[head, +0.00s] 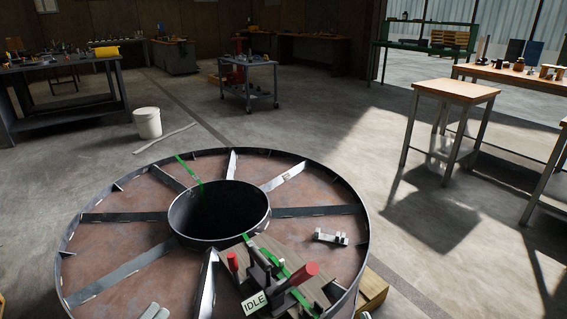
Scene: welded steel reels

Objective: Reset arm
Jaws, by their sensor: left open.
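The rest of the left arm is below the frame. My right gripper cannot be made out. The reel has a round outer rim, several flat spokes and a dark open hub (220,212) in the middle.
A clamp fixture with red handles (304,272) and an "IDLE" sign (255,303) stands on a wooden board at the reel's near right. A small metal piece (330,237) lies beside it. A white bucket (147,123) and a wooden-topped table (456,91) stand beyond.

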